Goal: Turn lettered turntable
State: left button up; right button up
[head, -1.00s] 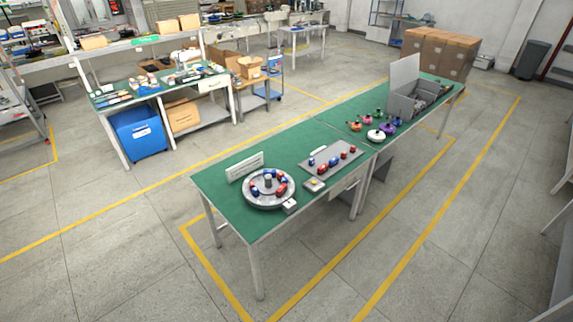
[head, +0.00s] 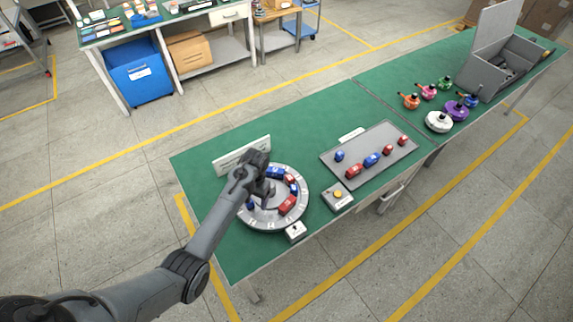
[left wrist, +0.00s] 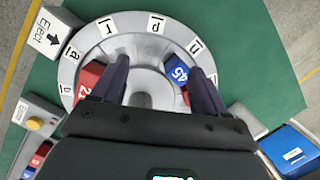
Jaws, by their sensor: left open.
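The round grey turntable (head: 270,222) lies at the near left end of the green table. Its rim carries white letter tags, and several red and blue numbered blocks sit on it. In the left wrist view the turntable (left wrist: 135,28) fills the middle, with a red block (left wrist: 88,78) and a blue block marked 45 (left wrist: 177,70). My left gripper (head: 262,180) is over the turntable's centre, pointing down. In the left wrist view its two fingers (left wrist: 158,68) are apart with the grey central hub (left wrist: 150,83) between them; contact is unclear. My right gripper is not in view.
A sign plate (head: 236,160) stands behind the turntable. A button box (head: 338,197) and a grey tray (head: 385,140) with several blocks lie to the right.

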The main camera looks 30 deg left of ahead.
pick_arm(q)
jog(key=w+r, duration=0.1)
jog(key=w, duration=0.1)
jog(key=w+r+t+b, duration=0.1)
jog(key=w+r, duration=0.1)
jog(key=w, duration=0.1)
jog(key=w+r+t+b, duration=0.1)
jog(key=w+r, duration=0.1)
jog(key=w, duration=0.1)
jog(key=shift+r, duration=0.25)
jog(key=shift+w+r, duration=0.15)
jog(key=shift+w, duration=0.15)
jog(key=shift+w+a+f, duration=0.1)
jog(key=shift+w+f, duration=0.05)
jog(key=shift+f, duration=0.15)
notch_tip(320, 180, down, 10)
jog(key=shift+r+b, duration=0.25)
jog(key=shift+b, duration=0.2)
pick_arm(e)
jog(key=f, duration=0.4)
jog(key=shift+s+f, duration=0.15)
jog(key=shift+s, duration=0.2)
pick_arm(q)
jog(key=shift+c, duration=0.2)
jog(key=c, duration=1.2)
grip_shut()
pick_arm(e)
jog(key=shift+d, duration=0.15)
